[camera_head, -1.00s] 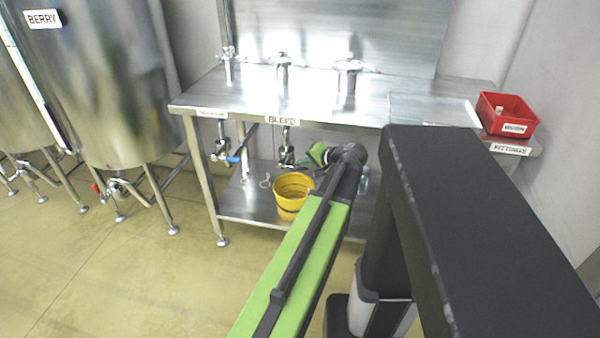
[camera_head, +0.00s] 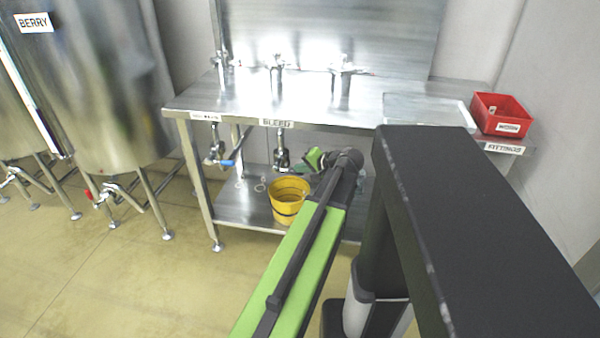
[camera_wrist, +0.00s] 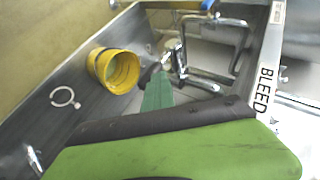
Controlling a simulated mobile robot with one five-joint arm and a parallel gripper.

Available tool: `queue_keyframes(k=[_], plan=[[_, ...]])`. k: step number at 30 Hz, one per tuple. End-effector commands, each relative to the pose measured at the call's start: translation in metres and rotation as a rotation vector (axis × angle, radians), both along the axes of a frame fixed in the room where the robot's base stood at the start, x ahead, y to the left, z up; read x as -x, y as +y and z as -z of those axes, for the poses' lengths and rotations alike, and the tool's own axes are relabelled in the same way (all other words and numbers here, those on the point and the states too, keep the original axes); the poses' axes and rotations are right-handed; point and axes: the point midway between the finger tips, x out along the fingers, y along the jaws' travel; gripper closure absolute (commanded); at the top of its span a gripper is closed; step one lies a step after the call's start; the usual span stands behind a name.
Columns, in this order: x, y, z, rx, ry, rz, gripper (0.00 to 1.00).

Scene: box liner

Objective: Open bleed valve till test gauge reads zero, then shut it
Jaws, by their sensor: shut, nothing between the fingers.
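The bleed valve (camera_head: 282,150) hangs below the table's front edge, under the BLEED label (camera_head: 276,123). In the wrist view the metal valve and piping (camera_wrist: 180,58) are beyond my gripper's tip. My gripper (camera_head: 312,160) is under the table edge, just right of the valve. In the wrist view my gripper (camera_wrist: 152,80) is shut and empty, with its tip close to the valve; I cannot tell whether they touch. A yellow bucket (camera_head: 288,200) stands on the lower shelf, below the valve; it also shows in the wrist view (camera_wrist: 112,70). I see no readable test gauge.
A blue-handled valve (camera_head: 226,162) hangs to the left. The steel table (camera_head: 310,107) carries several metal fittings, a flat tray (camera_head: 428,108) and a red bin (camera_head: 501,115). A pale ring (camera_wrist: 64,97) lies on the lower shelf. Steel tanks stand left; open floor lies in front.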

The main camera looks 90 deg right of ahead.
Motion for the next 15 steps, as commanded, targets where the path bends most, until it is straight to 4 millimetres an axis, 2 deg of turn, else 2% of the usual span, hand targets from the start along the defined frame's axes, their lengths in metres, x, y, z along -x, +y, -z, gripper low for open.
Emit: queue_keyframes(k=[2,7,12,15], plan=[[-0.002,0.004,-0.011,-0.005,0.004,-0.006,1.0],[-0.009,0.01,-0.051,0.0,0.0,-0.008,1.0],[0.03,0.039,-0.062,0.001,-0.001,0.001,1.0],[0.045,0.052,-0.069,0.001,-0.002,-0.001,1.0]])
